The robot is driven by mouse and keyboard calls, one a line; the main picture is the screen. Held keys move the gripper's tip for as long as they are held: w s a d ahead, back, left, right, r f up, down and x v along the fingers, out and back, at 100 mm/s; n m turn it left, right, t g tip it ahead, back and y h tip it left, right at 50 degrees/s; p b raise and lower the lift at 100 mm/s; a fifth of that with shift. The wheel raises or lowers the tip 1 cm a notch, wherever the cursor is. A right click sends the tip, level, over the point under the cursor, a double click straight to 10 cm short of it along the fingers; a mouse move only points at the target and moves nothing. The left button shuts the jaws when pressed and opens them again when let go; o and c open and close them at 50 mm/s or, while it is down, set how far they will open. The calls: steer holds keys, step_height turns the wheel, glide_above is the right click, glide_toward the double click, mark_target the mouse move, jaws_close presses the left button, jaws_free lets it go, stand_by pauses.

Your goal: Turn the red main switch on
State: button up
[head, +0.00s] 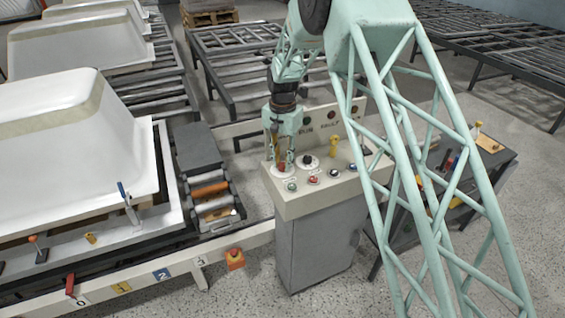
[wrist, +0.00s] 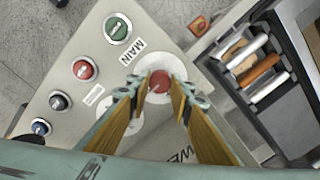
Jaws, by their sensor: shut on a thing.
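The red main switch (wrist: 159,82) is a round red knob on a pale disc, next to the printed word MAIN in the wrist view. It sits at the left end of the control box's sloped top (head: 322,190). My gripper (wrist: 157,92) points down at it, with its two yellow-lined fingers on either side of the knob. The gripper (head: 281,164) is shut on the knob; in the head view its fingers partly cover the switch. A dark mark shows on the knob's face, but its exact angle is hard to read.
Green (wrist: 118,28), red (wrist: 84,69) and blue (wrist: 60,101) buttons sit close by on the panel. A black knob (head: 307,160) and a yellow lever (head: 334,145) stand to the right. White tub shells (head: 60,130) stand at left. A tool cart (head: 470,175) stands at right.

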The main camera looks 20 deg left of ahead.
mark_target(283, 164)
steer(key=o, duration=0.9)
steer(key=shift+r, duration=0.15)
steer(key=shift+r, duration=5.9)
